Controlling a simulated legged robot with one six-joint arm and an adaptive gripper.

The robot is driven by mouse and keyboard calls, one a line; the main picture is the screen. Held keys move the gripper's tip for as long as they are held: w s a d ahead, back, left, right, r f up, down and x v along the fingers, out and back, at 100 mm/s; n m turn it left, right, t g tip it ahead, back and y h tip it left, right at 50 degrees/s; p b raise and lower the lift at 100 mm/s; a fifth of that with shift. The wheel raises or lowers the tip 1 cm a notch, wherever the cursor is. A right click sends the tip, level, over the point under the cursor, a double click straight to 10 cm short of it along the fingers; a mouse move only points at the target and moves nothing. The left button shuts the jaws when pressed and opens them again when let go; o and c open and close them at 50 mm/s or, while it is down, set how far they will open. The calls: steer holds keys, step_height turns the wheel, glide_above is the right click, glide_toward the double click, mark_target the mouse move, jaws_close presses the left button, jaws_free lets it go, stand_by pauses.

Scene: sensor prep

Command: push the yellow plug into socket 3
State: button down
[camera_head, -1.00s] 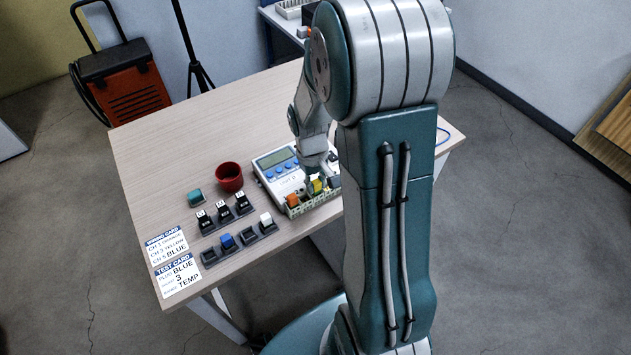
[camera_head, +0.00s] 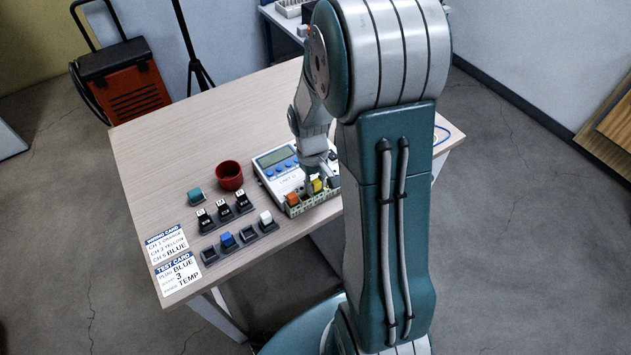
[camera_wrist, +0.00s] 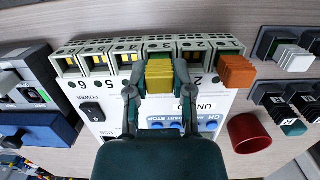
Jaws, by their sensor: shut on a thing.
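The yellow plug (camera_wrist: 160,76) is at the fourth slot from the left in the wrist view, in line with socket 3 of the pale terminal strip (camera_wrist: 205,45). My gripper (camera_wrist: 160,88) is shut on it, with one finger on each side. How deep the plug sits in the socket I cannot tell. In the head view the yellow plug (camera_head: 317,185) shows at the strip, below my gripper (camera_head: 318,175), which is partly hidden by my arm.
An orange plug (camera_wrist: 237,71) is at socket 1; socket 2 (camera_wrist: 193,57) beside the yellow plug looks empty. A red cup (camera_head: 229,176), a teal block (camera_head: 195,197), holders with a blue plug (camera_head: 227,240) and a white plug (camera_head: 266,218), and two cards (camera_head: 178,276) lie left of the unit.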

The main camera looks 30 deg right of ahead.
steer(key=shift+f, duration=0.15)
stand_by(0.4)
steer(key=shift+c, duration=2.1)
jaws_free()
steer(key=shift+o, duration=0.8)
steer(key=shift+r, duration=3.5)
